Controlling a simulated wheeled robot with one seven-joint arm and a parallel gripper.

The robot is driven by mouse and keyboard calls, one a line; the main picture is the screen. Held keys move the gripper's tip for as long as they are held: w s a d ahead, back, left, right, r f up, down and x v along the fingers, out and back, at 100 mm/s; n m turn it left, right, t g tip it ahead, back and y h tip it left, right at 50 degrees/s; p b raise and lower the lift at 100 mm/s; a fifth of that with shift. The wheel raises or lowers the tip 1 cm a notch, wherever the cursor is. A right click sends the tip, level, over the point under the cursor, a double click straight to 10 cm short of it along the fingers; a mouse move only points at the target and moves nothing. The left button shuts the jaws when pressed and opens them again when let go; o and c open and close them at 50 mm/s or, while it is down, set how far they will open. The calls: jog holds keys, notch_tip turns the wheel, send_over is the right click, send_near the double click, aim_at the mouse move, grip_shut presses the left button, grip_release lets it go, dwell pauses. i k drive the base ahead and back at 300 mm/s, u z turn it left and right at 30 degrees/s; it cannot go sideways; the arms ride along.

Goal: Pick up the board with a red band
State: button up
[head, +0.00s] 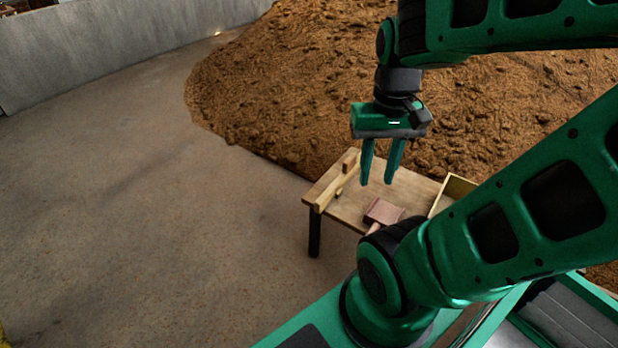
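My gripper (377,182) points down above the small wooden table (410,193), its two green fingers apart with nothing between them. A flat reddish-brown piece (383,211) with a short, paler handle-like end lies on the table below and slightly right of the fingers. My arm hides part of it. A long, narrow wooden piece (335,187) runs along the table's left edge, with a small dark object beside it. I cannot make out a clear red band on either piece, so I cannot tell which is the board.
A shallow wooden box (455,188) stands at the table's right, partly hidden by my arm. The concrete floor (150,210) to the left is clear, up to a grey wall (110,45).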

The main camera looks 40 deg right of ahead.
aim_at(350, 165)
jog(key=u, duration=1.6)
jog(key=i, duration=2)
jog(key=z, duration=2.7)
jog(key=i, duration=0.15)
jog(key=z, duration=0.8)
